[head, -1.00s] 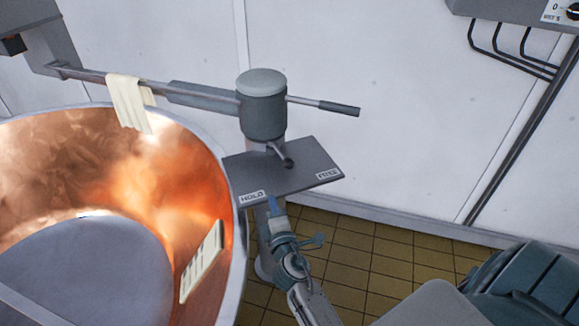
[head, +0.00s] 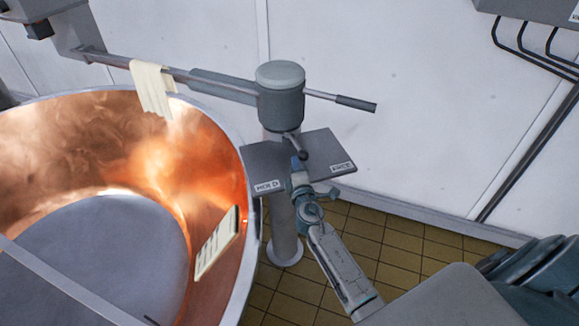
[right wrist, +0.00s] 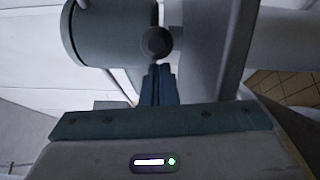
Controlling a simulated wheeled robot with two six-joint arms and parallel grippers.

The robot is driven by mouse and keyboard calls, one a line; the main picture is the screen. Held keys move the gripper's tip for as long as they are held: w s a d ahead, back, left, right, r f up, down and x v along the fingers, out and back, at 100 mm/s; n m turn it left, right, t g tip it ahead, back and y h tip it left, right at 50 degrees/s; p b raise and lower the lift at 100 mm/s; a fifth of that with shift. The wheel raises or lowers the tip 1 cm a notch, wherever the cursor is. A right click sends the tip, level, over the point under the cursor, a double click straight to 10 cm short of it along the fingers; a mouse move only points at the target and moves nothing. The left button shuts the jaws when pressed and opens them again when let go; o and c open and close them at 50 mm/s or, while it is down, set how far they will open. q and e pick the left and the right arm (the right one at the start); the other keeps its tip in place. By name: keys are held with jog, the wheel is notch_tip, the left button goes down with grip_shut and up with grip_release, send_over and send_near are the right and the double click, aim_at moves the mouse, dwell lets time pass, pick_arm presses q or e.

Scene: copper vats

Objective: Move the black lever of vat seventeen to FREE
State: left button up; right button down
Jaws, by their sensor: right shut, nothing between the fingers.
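The black lever (head: 302,154) is a short arm with a round dark knob, under the grey post head (head: 281,92). It points toward the front of the plate (head: 318,145), between the HOLD label (head: 268,186) and the FREE label (head: 342,167). My right gripper (head: 297,167) is shut and empty, over the plate just in front of the knob. In the right wrist view the shut fingers (right wrist: 158,85) point at the knob (right wrist: 156,42); I cannot tell whether they touch it. No vat number is readable. My left gripper is out of view.
The open copper vat (head: 95,125) stands at left, with a pale slotted piece (head: 217,243) against its inner wall. A cloth (head: 152,88) hangs on the bar above. A black-gripped handle (head: 355,102) sticks out right of the post. A white wall (head: 400,90) is behind.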

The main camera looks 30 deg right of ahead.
aim_at(310, 169)
dwell(0.3)
jog(key=shift+s+d+n+y, duration=0.1)
jog(key=shift+d+n+y, duration=0.3)
jog(key=shift+d+y, duration=0.15)
jog(key=d, duration=0.2)
jog(key=d+y+b, duration=0.1)
jog(key=shift+s+d+f+n+t, duration=0.1)
jog(key=shift+s+f+n+t, duration=0.05)
jog(key=shift+s+n+t, duration=0.15)
jog(key=shift+d, duration=0.35)
jog(key=shift+a, duration=0.1)
